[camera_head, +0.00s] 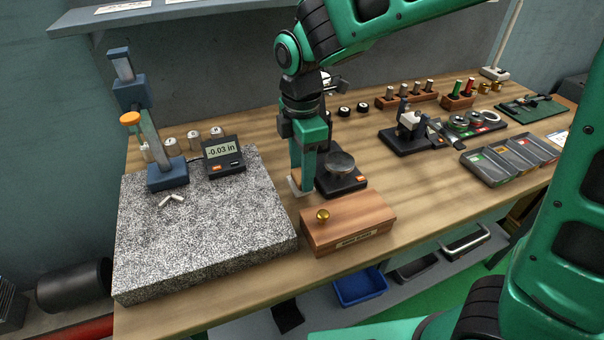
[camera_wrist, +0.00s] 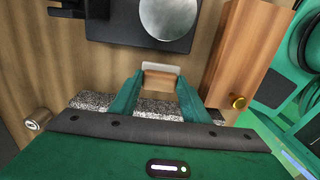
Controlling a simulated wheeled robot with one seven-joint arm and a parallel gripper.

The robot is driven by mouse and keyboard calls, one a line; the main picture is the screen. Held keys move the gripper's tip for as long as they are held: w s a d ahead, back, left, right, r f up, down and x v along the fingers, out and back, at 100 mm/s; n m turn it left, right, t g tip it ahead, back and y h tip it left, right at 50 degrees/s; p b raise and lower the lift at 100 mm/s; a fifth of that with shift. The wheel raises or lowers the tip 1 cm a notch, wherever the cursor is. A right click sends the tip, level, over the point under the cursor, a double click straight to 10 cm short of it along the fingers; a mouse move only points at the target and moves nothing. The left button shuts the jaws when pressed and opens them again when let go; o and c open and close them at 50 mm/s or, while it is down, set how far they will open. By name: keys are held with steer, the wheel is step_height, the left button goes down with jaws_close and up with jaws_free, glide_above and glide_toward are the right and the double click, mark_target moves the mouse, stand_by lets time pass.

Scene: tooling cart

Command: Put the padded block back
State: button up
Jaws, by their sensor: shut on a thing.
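The padded block (camera_wrist: 160,79) is a small wooden piece with a pale pad along one edge. In the wrist view it sits between the two fingertips of my gripper (camera_wrist: 159,88), which is shut on it. In the head view my gripper (camera_head: 306,178) points down over the wooden bench, between the granite plate and the black device with a round metal pan. Only a sliver of the block (camera_head: 296,187) shows there, beside the green fingers, with its pale pad low. I cannot tell whether it touches the bench.
A speckled granite plate (camera_head: 205,232) stands left, bearing a gauge stand (camera_head: 166,172), a display (camera_head: 223,155) and small pins (camera_head: 171,200). A wooden box (camera_head: 347,222) with a brass knob lies just right of my gripper. The pan device (camera_head: 341,180) is close behind. Grey trays (camera_head: 510,157) stand farther right.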

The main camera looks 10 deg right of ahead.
steer(key=shift+f, duration=1)
steer(key=o, duration=1)
steer(key=shift+f, duration=0.1)
step_height(320, 180, up, 12)
steer(key=shift+r, duration=0.1)
